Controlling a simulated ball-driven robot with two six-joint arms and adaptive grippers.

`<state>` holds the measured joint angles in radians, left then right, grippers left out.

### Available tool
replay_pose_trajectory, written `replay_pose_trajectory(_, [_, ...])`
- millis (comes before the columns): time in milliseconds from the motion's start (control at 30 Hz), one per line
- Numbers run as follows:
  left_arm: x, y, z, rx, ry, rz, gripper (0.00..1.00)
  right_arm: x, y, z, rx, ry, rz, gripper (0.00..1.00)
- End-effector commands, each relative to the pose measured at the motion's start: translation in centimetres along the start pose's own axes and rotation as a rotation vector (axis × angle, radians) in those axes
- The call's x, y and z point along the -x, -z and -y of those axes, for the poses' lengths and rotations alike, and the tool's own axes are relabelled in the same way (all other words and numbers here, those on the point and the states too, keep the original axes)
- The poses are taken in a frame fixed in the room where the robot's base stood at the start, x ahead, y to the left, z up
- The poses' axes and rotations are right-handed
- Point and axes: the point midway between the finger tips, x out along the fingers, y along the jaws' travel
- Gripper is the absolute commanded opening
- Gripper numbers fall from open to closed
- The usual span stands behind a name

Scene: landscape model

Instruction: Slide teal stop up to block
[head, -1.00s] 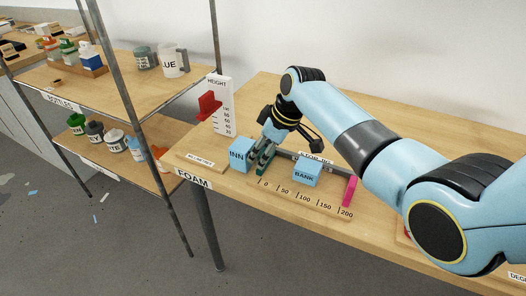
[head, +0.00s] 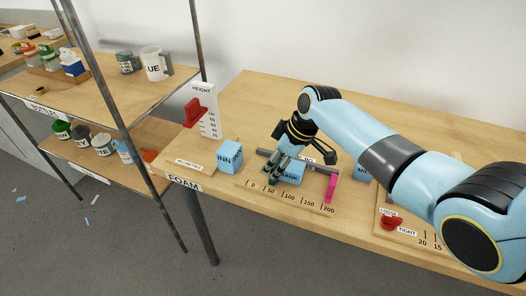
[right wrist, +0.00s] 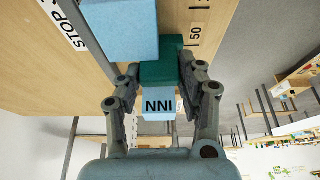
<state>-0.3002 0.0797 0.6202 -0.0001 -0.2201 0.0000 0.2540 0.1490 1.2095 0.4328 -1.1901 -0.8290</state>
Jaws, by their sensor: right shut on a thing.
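The teal stop (head: 271,182) is on the ruled board (head: 310,204), near the 50 mark. My right gripper (head: 276,170) is shut on it, and its fingers hide much of it in the head view. In the right wrist view the teal stop (right wrist: 160,72) sits between the two fingers. The blue block marked BANK (head: 292,177) is just right of the stop. In the right wrist view this blue block (right wrist: 122,28) appears against the stop, though a thin gap cannot be ruled out. My left gripper is not in view.
A pink stop (head: 332,188) stands at the board's 200 end. A blue block marked INN (head: 229,156) is left of the board. A height gauge with a red slider (head: 194,112) stands behind it. A red knob (head: 391,222) is on another board at right.

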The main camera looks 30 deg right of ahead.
Motion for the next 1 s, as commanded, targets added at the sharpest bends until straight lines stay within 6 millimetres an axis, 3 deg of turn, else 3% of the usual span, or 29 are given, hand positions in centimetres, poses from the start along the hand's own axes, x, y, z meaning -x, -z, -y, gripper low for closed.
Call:
replay_pose_trajectory(233, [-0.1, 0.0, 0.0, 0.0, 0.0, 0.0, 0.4, -0.1, 0.0, -0.1, 0.003, -0.002, -0.001, 0.0])
replay_pose_trajectory(267, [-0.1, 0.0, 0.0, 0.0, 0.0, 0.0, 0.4, -0.1, 0.0, -0.1, 0.003, -0.002, -0.001, 0.42])
replay_pose_trajectory(400, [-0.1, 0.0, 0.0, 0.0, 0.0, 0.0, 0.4, -0.1, 0.1, -0.1, 0.002, -0.002, -0.001, 0.6])
replay_pose_trajectory(767, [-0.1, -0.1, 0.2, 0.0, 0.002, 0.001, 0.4, 0.5, 0.0, -0.1, 0.002, -0.002, -0.001, 0.62])
replay_pose_trajectory(1000, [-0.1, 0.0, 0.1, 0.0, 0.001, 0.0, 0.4, 4.8, 0.0, -0.2, 0.004, -0.006, -0.003, 0.62])
